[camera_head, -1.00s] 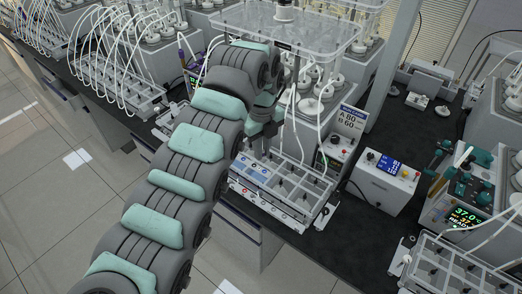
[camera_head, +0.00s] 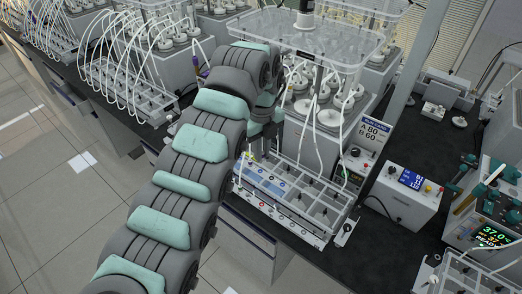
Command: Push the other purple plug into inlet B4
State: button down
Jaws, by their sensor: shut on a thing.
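My gripper (camera_head: 259,143) points down at the back left end of a clear-topped rack (camera_head: 312,203) with a row of small coloured ports on its front. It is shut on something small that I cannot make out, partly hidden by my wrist. I cannot see a purple plug in the gripper. A small purple spot (camera_head: 197,72) shows left of my wrist, too small to identify. Inlet B4 cannot be picked out, as labels on the rack are unreadable. I cannot tell whether the gripper touches the rack.
A clear shelf (camera_head: 290,42) on a post overhangs the rack. White tubes run down to the rack from a grey reactor block (camera_head: 345,112) behind.

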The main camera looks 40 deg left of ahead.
jog(key=shift+f+b, duration=6)
jog(key=shift+f, duration=3.75)
jog(key=shift+f+b, duration=0.45)
jog(key=shift+f, duration=0.95)
jog(key=shift+f, duration=1.15)
jog(key=c, duration=1.3)
grip_release()
jog(key=shift+c, duration=0.2)
